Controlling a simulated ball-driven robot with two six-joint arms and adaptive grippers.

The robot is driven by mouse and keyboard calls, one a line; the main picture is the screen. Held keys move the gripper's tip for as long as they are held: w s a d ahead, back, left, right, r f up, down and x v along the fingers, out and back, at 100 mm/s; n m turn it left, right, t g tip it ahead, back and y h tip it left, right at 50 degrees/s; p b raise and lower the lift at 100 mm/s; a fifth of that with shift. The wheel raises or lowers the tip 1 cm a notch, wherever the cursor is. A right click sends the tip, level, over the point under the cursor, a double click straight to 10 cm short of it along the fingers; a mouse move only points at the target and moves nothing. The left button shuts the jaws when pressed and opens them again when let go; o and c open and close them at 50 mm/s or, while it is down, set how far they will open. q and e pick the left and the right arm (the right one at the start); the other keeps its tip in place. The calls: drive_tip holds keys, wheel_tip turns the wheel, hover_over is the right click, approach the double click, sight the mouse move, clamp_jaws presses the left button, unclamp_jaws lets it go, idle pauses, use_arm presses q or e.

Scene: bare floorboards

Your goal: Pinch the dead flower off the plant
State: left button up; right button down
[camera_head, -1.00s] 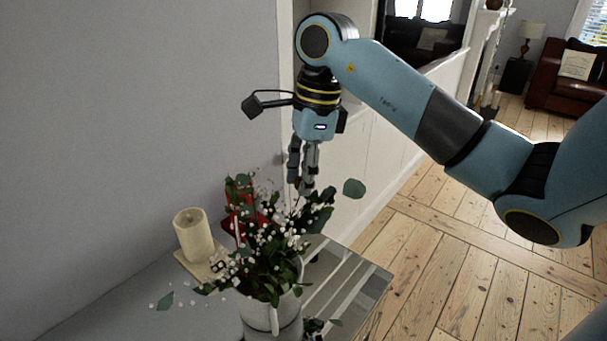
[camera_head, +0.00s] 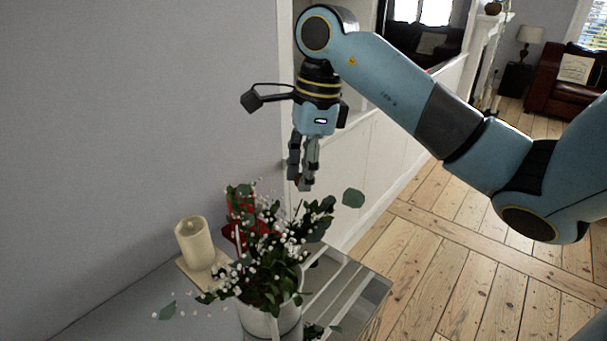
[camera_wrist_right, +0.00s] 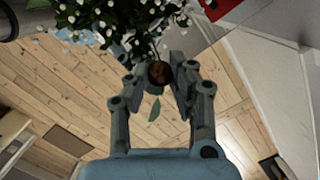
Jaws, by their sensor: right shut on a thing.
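The plant (camera_head: 262,262) is a bunch of green leaves and small white blossoms in a white pot (camera_head: 268,319) on a grey table. My right gripper (camera_head: 302,187) points down just above the right side of the plant. It is shut on a small round dark brown thing, the dead flower (camera_wrist_right: 159,72), held between the fingertips in the right wrist view. White blossoms (camera_wrist_right: 105,15) show past the fingertips there. A leaf hangs just below the flower in that view. I cannot tell whether the flower is still joined to the plant. My left gripper is not in view.
A cream candle (camera_head: 194,245) on a square base stands left of the plant, near the wall. A red object (camera_head: 238,229) is partly hidden behind the leaves. The table's glass-like edge (camera_head: 350,290) lies right of the pot. Open floorboards (camera_head: 440,260) lie beyond.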

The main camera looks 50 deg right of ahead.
drive_tip(key=shift+r+p, duration=0.65)
drive_tip(key=shift+r, duration=1)
